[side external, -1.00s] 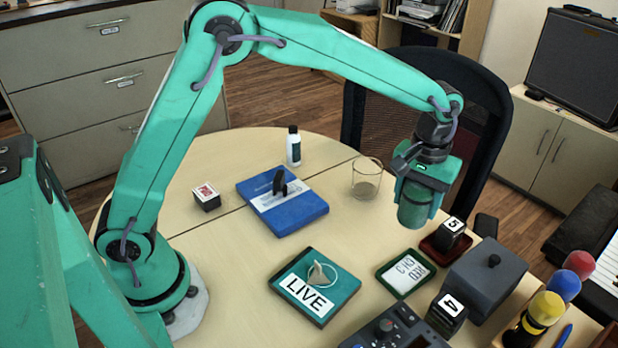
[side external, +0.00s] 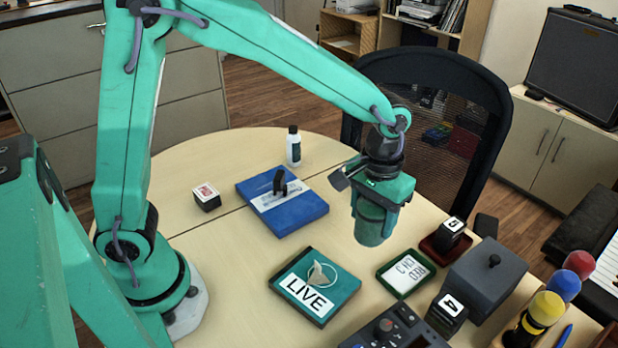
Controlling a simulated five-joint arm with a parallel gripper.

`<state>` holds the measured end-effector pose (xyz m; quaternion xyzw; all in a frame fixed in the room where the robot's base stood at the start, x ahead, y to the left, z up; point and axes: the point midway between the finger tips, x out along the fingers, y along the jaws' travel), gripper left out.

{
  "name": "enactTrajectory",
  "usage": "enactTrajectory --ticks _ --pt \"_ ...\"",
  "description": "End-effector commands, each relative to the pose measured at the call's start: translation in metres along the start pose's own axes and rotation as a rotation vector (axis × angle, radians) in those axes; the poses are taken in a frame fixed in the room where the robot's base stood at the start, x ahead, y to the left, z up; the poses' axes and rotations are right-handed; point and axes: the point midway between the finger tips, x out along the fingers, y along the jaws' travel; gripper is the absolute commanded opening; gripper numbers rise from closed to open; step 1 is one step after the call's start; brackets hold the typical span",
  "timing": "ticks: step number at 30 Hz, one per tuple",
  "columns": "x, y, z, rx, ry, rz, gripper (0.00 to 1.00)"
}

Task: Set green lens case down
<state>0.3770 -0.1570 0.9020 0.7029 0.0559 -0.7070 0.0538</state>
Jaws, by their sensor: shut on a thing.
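The green lens case (side external: 370,229) is a dark green, rounded cylinder, held upright under my gripper (side external: 378,204). My gripper is shut on its upper part, and its jaws cover that end.
The blue case (side external: 300,213) with a black handled item lies behind left. The teal LIVE box (side external: 315,286) is in front. A green-framed sign (side external: 406,273), number blocks and a grey box (side external: 487,277) stand to the right. A white bottle (side external: 293,147) stands at the back.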

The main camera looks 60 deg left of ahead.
Motion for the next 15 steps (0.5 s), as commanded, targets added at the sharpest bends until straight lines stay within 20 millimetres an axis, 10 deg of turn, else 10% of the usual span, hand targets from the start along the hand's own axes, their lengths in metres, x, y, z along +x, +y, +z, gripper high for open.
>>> enactTrajectory --ticks 15 --pt "0.043 -0.048 -0.055 -0.005 -0.002 0.000 0.24"
